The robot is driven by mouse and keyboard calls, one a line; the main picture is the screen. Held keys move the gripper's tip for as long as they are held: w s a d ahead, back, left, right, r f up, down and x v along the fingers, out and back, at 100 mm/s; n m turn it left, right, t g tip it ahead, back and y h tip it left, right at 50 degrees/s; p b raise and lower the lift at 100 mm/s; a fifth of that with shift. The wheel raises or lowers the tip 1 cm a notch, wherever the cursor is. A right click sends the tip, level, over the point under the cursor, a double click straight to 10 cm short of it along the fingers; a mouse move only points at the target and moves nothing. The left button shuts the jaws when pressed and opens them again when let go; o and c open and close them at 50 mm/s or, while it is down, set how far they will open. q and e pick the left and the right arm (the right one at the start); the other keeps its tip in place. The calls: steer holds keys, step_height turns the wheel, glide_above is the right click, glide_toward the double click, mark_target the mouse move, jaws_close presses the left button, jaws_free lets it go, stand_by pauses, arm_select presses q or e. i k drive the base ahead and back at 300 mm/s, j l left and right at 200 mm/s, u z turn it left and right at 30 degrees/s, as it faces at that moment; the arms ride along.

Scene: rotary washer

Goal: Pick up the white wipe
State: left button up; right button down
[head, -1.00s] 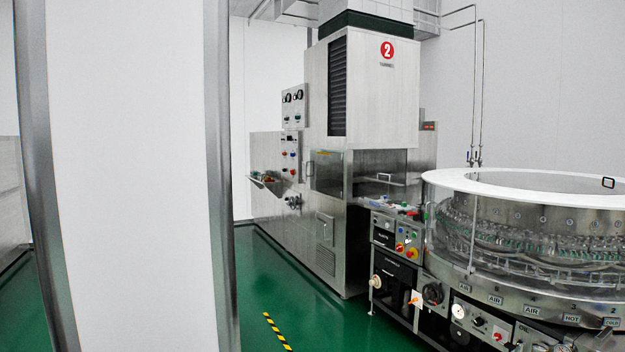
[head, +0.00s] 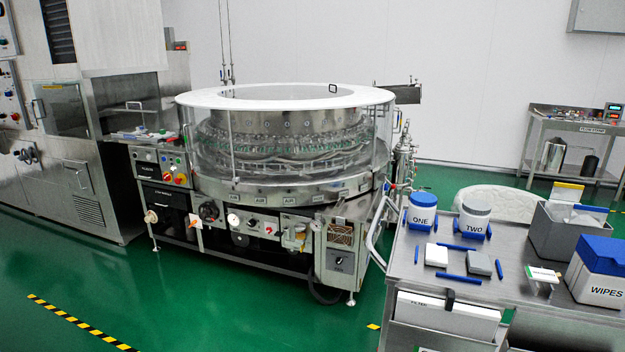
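A small white folded pad, which looks like the white wipe (head: 437,254), lies flat on the steel cart top (head: 405,275) at the lower right of the head view. A similar grey pad (head: 479,263) lies to its right. Blue bars lie around the two pads. Neither of my grippers is in view.
Tubs marked ONE (head: 421,214) and TWO (head: 473,219) stand behind the pads. A grey bin (head: 553,235) and a blue-lidded WIPES box (head: 603,285) stand to the right. The rotary washer (head: 285,150) fills the middle. Green floor (head: 230,310) is open in front.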

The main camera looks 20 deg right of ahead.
mark_target(436, 255)
steer(key=z, duration=1)
